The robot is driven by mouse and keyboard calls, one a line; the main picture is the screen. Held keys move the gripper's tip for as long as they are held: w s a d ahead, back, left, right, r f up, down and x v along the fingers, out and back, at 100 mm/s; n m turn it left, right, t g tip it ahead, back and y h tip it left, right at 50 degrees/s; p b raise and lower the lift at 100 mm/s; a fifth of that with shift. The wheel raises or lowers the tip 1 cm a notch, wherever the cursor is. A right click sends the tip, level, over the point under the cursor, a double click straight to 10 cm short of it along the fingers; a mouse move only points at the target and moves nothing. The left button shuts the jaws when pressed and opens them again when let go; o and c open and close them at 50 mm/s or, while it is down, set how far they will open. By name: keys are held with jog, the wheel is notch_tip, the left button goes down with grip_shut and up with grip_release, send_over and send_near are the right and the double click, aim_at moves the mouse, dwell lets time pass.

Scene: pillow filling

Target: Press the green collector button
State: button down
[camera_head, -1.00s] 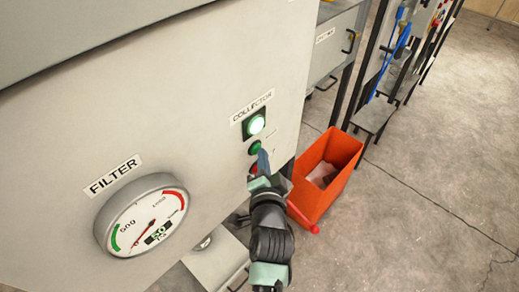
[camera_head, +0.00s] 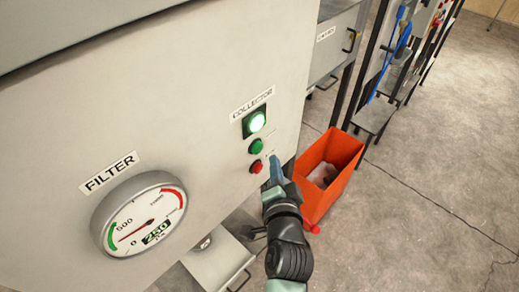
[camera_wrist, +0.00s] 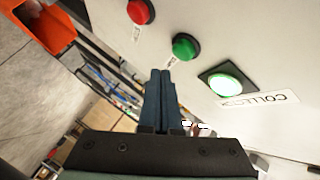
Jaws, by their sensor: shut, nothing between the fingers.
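The green collector button (camera_head: 255,146) sits on the grey cabinet face (camera_head: 215,95), below a lit green lamp (camera_head: 256,122) and above a red button (camera_head: 256,167). In the wrist view the green button (camera_wrist: 185,46) lies just beyond and to the right of the fingertips, with the lit lamp (camera_wrist: 226,85) further right and the red button (camera_wrist: 141,11) at upper left. My gripper (camera_head: 274,160) is shut and empty, to the right of the buttons and apart from them. Its closed blue fingers (camera_wrist: 161,75) show in the wrist view.
A FILTER gauge (camera_head: 144,217) is at the cabinet's lower left; its display seems to read 250. An orange bin (camera_head: 318,200) stands on the floor to the right of my gripper. Racks with blue hoses are at upper right. The floor at right is clear.

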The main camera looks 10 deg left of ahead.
jog(key=s+d, duration=0.1)
jog(key=s+d+b, duration=0.1)
jog(key=shift+d, duration=0.3)
dwell(0.7)
notch_tip(320, 180, up, 26)
jog(key=w+a+n+t+b, duration=0.2)
jog(key=n+t, duration=0.3)
jog(key=t, duration=0.1)
jog(key=s+r+n+t+h, duration=0.1)
jog(key=s+r+n+t, duration=0.1)
jog(key=s+r, duration=0.5)
jog(key=s+d+r+n+t+h+b, duration=0.1)
jog(key=s+r+t, duration=0.3)
jog(key=r, duration=1.1)
jog(key=s+n, duration=0.1)
jog(key=s, duration=0.2)
jog(key=shift+s+n+h+b, duration=0.25)
jog(key=shift+n+h+b, duration=0.05)
